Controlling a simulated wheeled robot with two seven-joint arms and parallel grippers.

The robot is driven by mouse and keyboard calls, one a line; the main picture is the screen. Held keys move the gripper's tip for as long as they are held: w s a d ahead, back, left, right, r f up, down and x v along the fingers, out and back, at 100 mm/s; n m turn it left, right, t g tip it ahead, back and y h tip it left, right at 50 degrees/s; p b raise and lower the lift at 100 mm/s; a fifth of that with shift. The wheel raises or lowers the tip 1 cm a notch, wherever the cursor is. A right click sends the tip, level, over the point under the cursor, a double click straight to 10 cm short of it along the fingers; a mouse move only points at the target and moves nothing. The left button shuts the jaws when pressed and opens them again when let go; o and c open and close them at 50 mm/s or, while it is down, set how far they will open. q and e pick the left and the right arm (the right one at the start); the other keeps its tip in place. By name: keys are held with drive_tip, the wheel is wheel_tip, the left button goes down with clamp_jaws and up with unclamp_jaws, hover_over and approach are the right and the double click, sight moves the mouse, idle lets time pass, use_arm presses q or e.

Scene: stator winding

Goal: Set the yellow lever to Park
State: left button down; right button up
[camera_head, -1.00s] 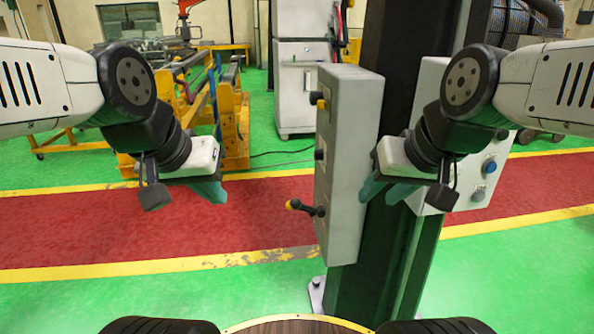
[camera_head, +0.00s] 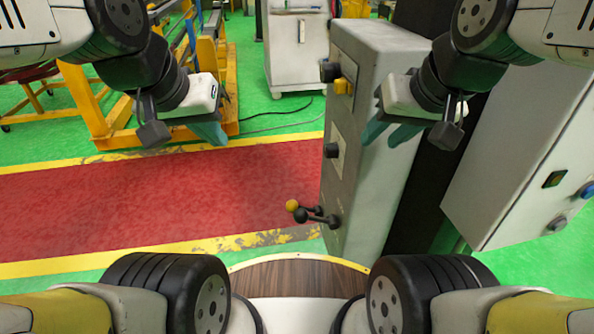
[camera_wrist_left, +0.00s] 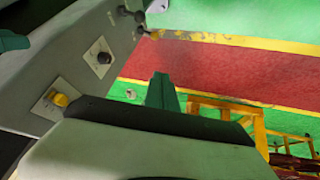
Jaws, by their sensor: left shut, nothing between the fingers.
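A lever with a yellow ball tip (camera_head: 292,206) sticks out to the left from the low part of the grey control box (camera_head: 350,190). A second, black-tipped handle (camera_head: 299,216) is beside it. In the left wrist view the yellow tip (camera_wrist_left: 154,35) shows near the top centre. My left gripper (camera_head: 214,132) is shut and empty, left of the box and above the lever, well apart from it. Its teal finger shows in the left wrist view (camera_wrist_left: 161,92). My right gripper (camera_head: 388,133) is in front of the box's right side, its teal fingers apart.
A black knob (camera_head: 332,150) and a yellow switch (camera_head: 342,86) sit higher on the box's left face. Another grey box (camera_head: 500,190) with buttons stands at right. The red floor strip (camera_head: 160,200) left of the lever is clear.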

use_arm(q)
drive_tip(key=w+d+f+m+g+y, duration=0.1)
drive_tip(key=w+d+f+m+g, duration=0.2)
drive_tip(key=w, duration=0.5)
drive_tip(key=w+d+f+m, duration=0.1)
drive_tip(key=w+f+m, duration=0.2)
drive_tip(key=w+f, duration=0.35)
drive_tip(key=w+d+f+m+g+h, duration=0.1)
drive_tip(key=w+d+f+m, duration=0.2)
drive_tip(key=f, duration=0.4)
drive_tip(key=w+d+f+m+g+h, duration=0.2)
drive_tip(key=w+d+f, duration=0.4)
drive_tip(key=w+f, duration=0.2)
drive_tip(key=shift+f+m, duration=0.25)
drive_tip(key=shift+m, duration=0.15)
wheel_tip(320, 180, down, 12)
drive_tip(key=s, duration=0.1)
drive_tip(key=shift+s+d+r, duration=0.25)
drive_tip(key=shift+s+d, duration=0.05)
drive_tip(key=shift+s, duration=0.1)
